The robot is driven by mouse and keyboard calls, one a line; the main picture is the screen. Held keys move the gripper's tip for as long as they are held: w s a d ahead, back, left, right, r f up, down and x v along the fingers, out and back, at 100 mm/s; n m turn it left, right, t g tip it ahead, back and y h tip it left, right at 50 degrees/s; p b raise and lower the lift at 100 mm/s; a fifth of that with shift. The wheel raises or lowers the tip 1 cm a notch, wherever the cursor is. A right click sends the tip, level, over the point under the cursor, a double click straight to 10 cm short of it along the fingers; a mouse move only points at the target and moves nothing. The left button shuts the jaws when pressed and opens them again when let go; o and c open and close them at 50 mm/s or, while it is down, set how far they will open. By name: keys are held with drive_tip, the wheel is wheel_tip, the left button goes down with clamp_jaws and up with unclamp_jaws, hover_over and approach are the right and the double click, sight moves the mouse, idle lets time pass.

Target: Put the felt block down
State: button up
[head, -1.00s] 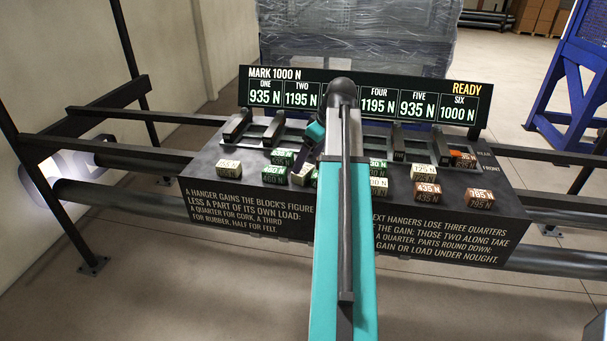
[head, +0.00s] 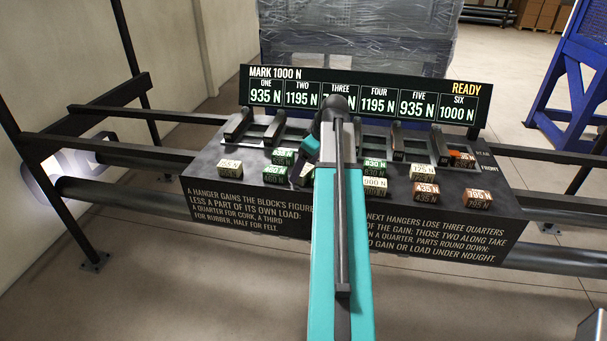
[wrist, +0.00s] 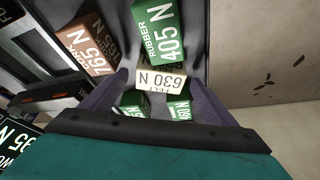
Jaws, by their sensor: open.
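The cream felt block (wrist: 161,80), marked 630 N, shows in the wrist view between the two fingers of my gripper (wrist: 163,90). There is a gap between the block and each finger, so my gripper is open around it. In the head view my gripper (head: 301,168) is low over the left middle of the dark bench (head: 250,200), and a little of the cream block shows beside it. Whether the block's underside rests flat on the bench is hidden. The row of hangers (head: 272,127) lies behind.
A green rubber block (wrist: 158,32) and a brown cork block (wrist: 85,50) stand close by in the wrist view. Green blocks (head: 283,157) and a cream block (head: 229,168) stand to the left. A sign (head: 365,98) reading READY stands behind; my arm covers part of it.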

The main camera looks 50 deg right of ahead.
sight(305, 170)
drive_tip(key=c, duration=1.2)
drive_tip(key=shift+r, duration=0.15)
wheel_tip(305, 170, up, 10)
drive_tip(key=b, duration=0.2)
drive_tip(key=shift+b, duration=0.4)
